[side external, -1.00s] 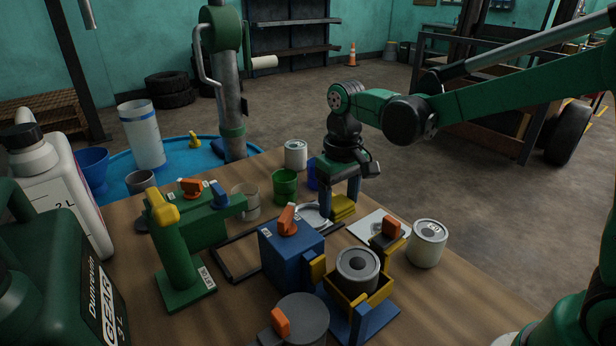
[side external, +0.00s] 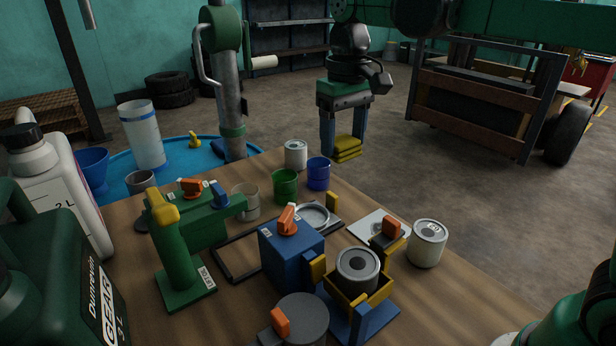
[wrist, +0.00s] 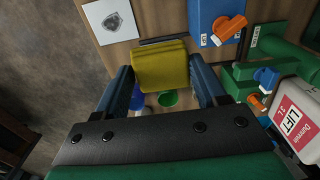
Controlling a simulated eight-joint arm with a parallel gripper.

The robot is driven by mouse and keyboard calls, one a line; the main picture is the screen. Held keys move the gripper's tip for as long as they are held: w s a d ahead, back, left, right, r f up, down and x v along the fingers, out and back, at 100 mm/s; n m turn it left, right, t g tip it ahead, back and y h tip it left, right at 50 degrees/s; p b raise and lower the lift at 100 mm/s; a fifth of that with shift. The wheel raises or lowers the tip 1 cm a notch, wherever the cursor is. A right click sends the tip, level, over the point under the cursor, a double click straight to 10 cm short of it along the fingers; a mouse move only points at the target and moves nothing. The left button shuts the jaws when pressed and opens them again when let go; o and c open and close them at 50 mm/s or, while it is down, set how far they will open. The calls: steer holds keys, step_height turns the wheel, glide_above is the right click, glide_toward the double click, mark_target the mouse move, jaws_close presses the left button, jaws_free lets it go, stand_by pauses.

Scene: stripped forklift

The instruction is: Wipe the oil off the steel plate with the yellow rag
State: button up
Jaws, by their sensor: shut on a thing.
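The folded yellow rag (side external: 347,150) is held between the blue fingers of my gripper (side external: 344,140), up in the air behind the bench. The rag also shows in the wrist view (wrist: 162,65), with a finger on each side. The steel plate (side external: 372,223) lies flat on the bench, pale and square, apart from the rag and lower. In the wrist view the plate (wrist: 96,17) carries a dark grey oil blotch (wrist: 114,22) near its middle. In the side view an orange-handled part hides some of the plate.
A can (side external: 427,244) stands right of the plate. A blue block (side external: 290,252) with an orange lever and a yellow-framed holder (side external: 357,290) stand in front. Green (side external: 285,187) and blue (side external: 318,174) cups and a grey ring (side external: 314,215) stand behind. Floor beyond the bench is open.

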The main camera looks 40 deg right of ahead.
steer(key=c, duration=0.4)
glide_above(372, 235)
steer(key=w, duration=0.2)
step_height(372, 235, down, 6)
steer(key=shift+s+d+f, duration=0.35)
steer(key=shift+d+f, duration=0.6)
steer(key=shift+f, duration=1.05)
steer(key=shift+s+d+f, duration=0.3)
steer(key=shift+d+f, duration=0.7)
steer(key=shift+f, duration=1)
steer(key=shift+s+d+f, duration=0.35)
steer(key=shift+d+f, duration=0.6)
steer(key=shift+f, duration=1.05)
steer(key=shift+a+f, duration=0.3)
steer(key=shift+f, duration=0.55)
steer(key=shift+a+r, duration=0.15)
steer(key=shift+a, duration=2.5)
steer(key=shift+d, duration=3)
steer(key=shift+r, duration=3.95)
